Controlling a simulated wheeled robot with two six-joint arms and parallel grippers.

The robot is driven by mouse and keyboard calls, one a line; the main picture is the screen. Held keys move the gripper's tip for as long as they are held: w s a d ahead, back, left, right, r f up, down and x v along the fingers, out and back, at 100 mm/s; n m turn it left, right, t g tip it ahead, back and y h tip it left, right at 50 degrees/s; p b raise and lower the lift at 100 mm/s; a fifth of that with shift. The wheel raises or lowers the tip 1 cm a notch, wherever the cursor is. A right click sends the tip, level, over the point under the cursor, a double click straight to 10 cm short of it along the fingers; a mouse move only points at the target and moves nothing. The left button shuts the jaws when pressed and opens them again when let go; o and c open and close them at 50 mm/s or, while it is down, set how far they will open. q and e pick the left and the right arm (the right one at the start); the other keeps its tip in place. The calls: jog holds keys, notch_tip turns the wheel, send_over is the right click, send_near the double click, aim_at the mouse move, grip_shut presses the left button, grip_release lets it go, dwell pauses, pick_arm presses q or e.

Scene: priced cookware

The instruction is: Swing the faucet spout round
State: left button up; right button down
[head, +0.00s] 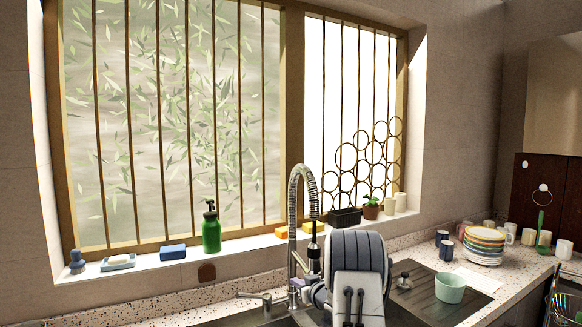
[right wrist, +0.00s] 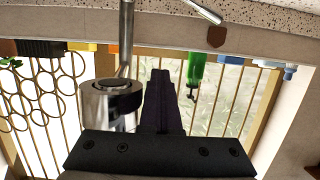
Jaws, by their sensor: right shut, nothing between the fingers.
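The chrome faucet (head: 294,215) with its tall spring arch stands behind the sink, its dark spray head (head: 313,255) hanging at the right of the column. In the right wrist view, which is upside down, a chrome cylinder of the faucet (right wrist: 112,98) and its post are close up beside my fingers. My right gripper (head: 299,284) is low by the faucet, partly hidden by my own arm. Its dark fingers are together and empty in the right wrist view (right wrist: 161,78). They appear beside the metal; contact cannot be told. My left gripper is out of view.
A lever handle (head: 257,296) stands left of the faucet. On the sill are a green bottle (head: 211,232), sponges, and a black planter (head: 345,217). A mint pot (head: 449,288) and stacked plates (head: 484,244) occupy the right counter. My arm covers part of the sink.

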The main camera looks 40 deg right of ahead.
jog(key=shift+s+d, duration=0.25)
jog(key=shift+d, duration=0.1)
jog(key=d+p, duration=0.1)
jog(key=d, duration=0.1)
jog(key=s+d+p, duration=0.1)
jog(key=d, duration=0.2)
jog(key=shift+s+d+r+p, duration=0.1)
jog(key=shift+d+r+p, duration=0.1)
jog(key=shift+p, duration=0.15)
jog(key=shift+s+d+f, duration=0.1)
jog(key=shift+d+f, duration=0.1)
jog(key=shift+d, duration=0.25)
